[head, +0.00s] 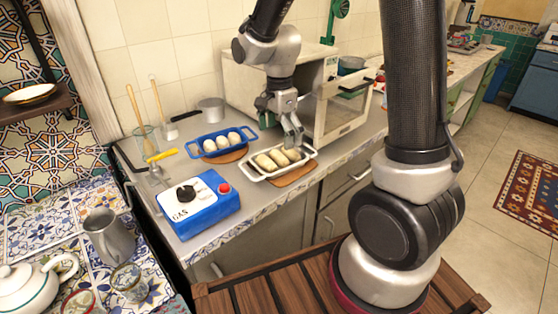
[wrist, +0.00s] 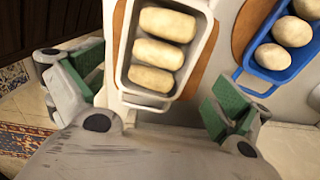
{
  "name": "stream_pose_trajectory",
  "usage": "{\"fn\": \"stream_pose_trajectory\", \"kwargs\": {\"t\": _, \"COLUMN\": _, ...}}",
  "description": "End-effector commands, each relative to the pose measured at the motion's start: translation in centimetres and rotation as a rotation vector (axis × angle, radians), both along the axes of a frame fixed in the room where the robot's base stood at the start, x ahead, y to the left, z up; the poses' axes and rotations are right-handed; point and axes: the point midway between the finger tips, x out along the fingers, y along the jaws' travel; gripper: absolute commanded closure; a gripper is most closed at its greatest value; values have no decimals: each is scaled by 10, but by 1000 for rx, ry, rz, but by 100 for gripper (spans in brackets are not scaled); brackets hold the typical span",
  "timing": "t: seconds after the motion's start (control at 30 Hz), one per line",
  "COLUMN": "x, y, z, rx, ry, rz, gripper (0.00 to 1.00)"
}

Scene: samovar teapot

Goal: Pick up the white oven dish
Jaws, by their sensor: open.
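The white oven dish (head: 291,168) sits on a brown wooden board at the counter's front edge and holds pale oblong loaves. In the wrist view the dish (wrist: 124,62) lies between the two fingers, with its near end handle toward the palm and its far end cut off by the frame. My gripper (head: 281,120) is above the dish's far side in the head view. In the wrist view my gripper (wrist: 155,82) is open, with green pads either side of the dish and a gap at each side. Nothing is held.
A blue dish (head: 218,158) with round pale buns stands on a board to the left. A blue gas burner box (head: 205,215) is in front of it. A white oven (head: 325,105) with its door ajar stands right behind the dish. A grey pot (head: 211,110) is behind.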

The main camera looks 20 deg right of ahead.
Motion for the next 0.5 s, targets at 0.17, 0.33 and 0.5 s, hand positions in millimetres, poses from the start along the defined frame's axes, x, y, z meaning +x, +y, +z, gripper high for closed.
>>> {"fn": "stream_pose_trajectory", "kwargs": {"t": 0.17, "x": -1, "y": 0, "z": -20, "rx": -1, "ry": 6, "rz": -16, "gripper": 0}}
{"fn": "stream_pose_trajectory", "kwargs": {"t": 0.33, "x": -3, "y": 1, "z": -43, "rx": -1, "ry": 6, "rz": -14, "gripper": 0}}
{"fn": "stream_pose_trajectory", "kwargs": {"t": 0.5, "x": -3, "y": 2, "z": -69, "rx": -1, "ry": 6, "rz": -13, "gripper": 0}}
